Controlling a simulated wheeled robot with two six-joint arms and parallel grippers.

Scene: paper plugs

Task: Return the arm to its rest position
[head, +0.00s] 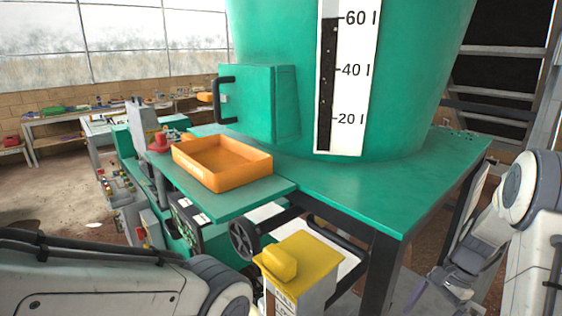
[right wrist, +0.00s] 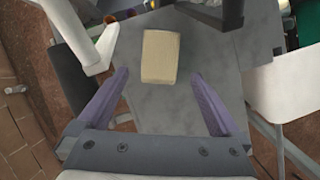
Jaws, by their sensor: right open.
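My right gripper (right wrist: 160,76) is open, with its two purple fingers spread wide in the right wrist view. A pale tan block (right wrist: 161,57) lies on a grey surface (right wrist: 170,115) beyond the palm. It appears between and just past the fingertips, with a gap on each side, and nothing is gripped. In the head view my right arm comes in at the lower right and its wrist points down beside the green table. My left arm crosses the lower left of the head view; its gripper is out of the frame.
A green table (head: 400,200) carries a large green vat (head: 420,80) with a litre scale. An orange tray (head: 222,165) sits on the lower green ledge. A yellow-topped box (head: 300,258) stands in front. White bars (right wrist: 90,45) show close by in the right wrist view.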

